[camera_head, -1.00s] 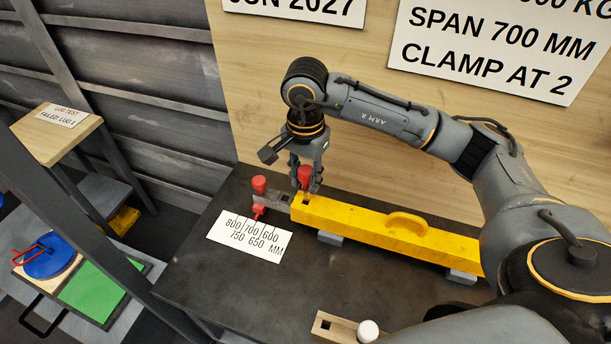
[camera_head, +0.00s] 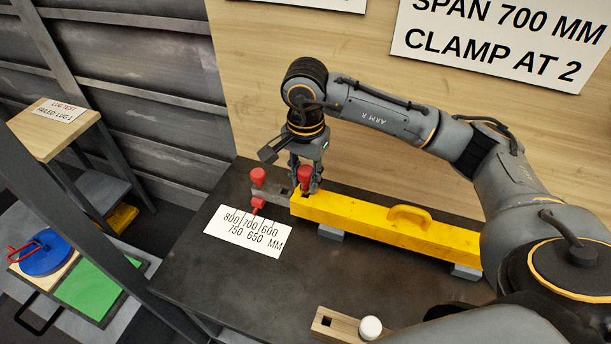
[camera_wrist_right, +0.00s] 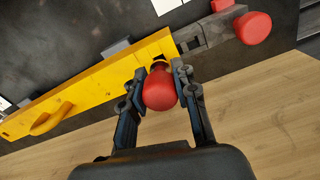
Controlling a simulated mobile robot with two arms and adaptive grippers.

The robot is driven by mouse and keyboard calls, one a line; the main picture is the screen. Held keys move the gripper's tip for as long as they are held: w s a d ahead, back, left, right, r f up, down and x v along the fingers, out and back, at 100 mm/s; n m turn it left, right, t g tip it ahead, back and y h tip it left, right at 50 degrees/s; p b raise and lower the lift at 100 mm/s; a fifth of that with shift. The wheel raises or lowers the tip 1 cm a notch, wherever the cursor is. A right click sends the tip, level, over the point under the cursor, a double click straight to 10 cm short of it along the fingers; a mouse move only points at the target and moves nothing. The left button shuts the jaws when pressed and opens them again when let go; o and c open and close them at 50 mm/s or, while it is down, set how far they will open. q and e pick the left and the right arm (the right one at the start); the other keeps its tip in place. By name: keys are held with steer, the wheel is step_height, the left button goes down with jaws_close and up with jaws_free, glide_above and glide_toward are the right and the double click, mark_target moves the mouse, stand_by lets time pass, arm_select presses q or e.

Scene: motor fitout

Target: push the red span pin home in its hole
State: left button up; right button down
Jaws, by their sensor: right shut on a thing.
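The red span pin (camera_head: 305,173) is upright at the left end of the yellow beam (camera_head: 380,228). My right gripper (camera_head: 305,181) is shut on it from above. In the right wrist view the pin's round red head (camera_wrist_right: 159,90) sits between the two fingers (camera_wrist_right: 158,84), over the beam's end. The hole under the pin and how deep the pin sits are hidden by the head and fingers. A grey sliding bar (camera_head: 270,199) comes out of the beam's left end and carries another red knob (camera_head: 258,175). My left gripper is not in view.
A white scale card (camera_head: 247,233) with a red pointer at its upper edge lies in front of the bar. A wooden block with a white knob (camera_head: 370,327) is at the near edge. The dark bench (camera_head: 230,285) between is clear.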

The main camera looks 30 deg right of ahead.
steer(key=shift+f+b, duration=1)
steer(key=shift+f, duration=0.15)
steer(key=c, duration=1)
jaws_free()
steer(key=shift+o, duration=0.2)
steer(key=shift+r, duration=0.15)
step_height(320, 180, up, 12)
steer(key=shift+f, duration=0.1)
